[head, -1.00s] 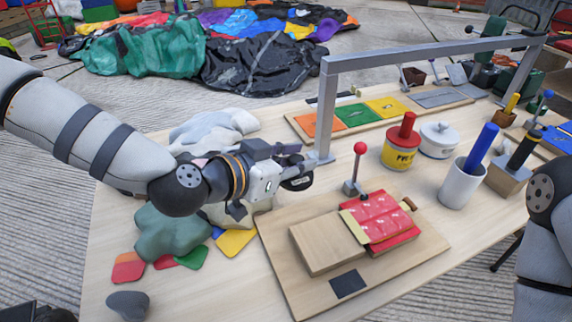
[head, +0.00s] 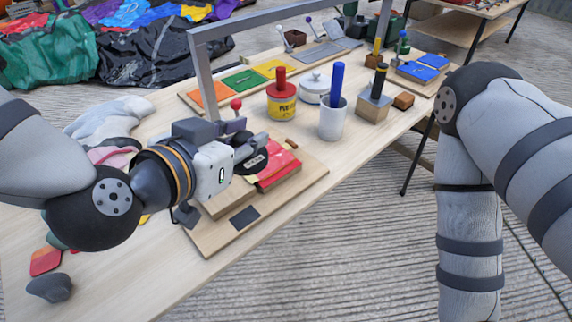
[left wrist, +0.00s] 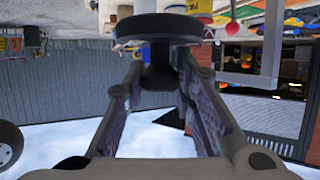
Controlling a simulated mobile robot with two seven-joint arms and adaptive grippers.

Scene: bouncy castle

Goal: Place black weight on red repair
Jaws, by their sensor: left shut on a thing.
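The black weight (head: 252,155), a round disc with a small light label, is held in my left gripper (head: 236,147). In the left wrist view the disc (left wrist: 160,27) shows beyond the fingertips, with its dark knob between the two fingers (left wrist: 160,75). The red repair (head: 281,168), a red piece with pale markings, lies on the wooden board (head: 228,238). The weight covers its left part in the head view; the gap between them is hard to tell. My right arm stands at the right, its gripper out of view.
A red-handled lever (head: 236,104) stands behind the repair. A yellow-red pot (head: 281,104), a white cup (head: 333,122) with a blue stick and a grey frame (head: 200,75) stand nearby. The table's front right edge is clear.

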